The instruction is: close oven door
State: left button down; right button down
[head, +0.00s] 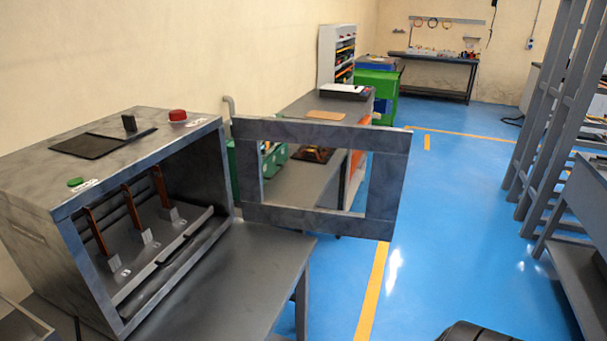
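The oven (35,225) is a grey metal box on a dark grey table at the left of the head view. Its front is open and shows several copper-coloured bars standing in holders on a rack inside. The oven door (390,185) is a grey frame with a rectangular window opening. It is hinged at the oven's right front edge and stands wide open, reaching out to the right over the table's edge and the blue floor. Neither of my grippers can be made out. A dark shape (478,332) at the bottom edge may be part of my own body.
The table top (235,285) in front of the oven is bare. A red button (178,115) and a green button (75,182) sit on the oven. Another bench with green and orange parts stands behind the door. Grey racks (545,110) stand at right; blue floor between is clear.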

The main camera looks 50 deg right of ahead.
aim_at(389, 147)
jog(key=k+j+u, duration=0.2)
jog(key=k, duration=0.4)
jog(key=k+u, duration=0.25)
jog(key=k, duration=0.35)
jog(key=l+u, duration=0.45)
jog(key=i+l+u, duration=0.1)
jog(key=l+u, duration=0.15)
jog(key=u, duration=0.15)
jog(key=l+u, duration=0.45)
jog(key=k+l, duration=0.15)
jog(key=l, duration=0.45)
jog(key=k+l, duration=0.15)
jog(key=l, duration=0.5)
jog(key=k+l, duration=0.15)
jog(key=l, duration=0.45)
jog(key=k+l, duration=0.15)
jog(key=l, duration=0.45)
jog(key=k+l, duration=0.15)
jog(key=l, duration=0.5)
jog(key=k+l, duration=0.15)
jog(key=l, duration=0.45)
jog(key=k+l, duration=0.15)
jog(key=l, duration=0.5)
jog(key=k+l, duration=0.15)
jog(key=l, duration=0.45)
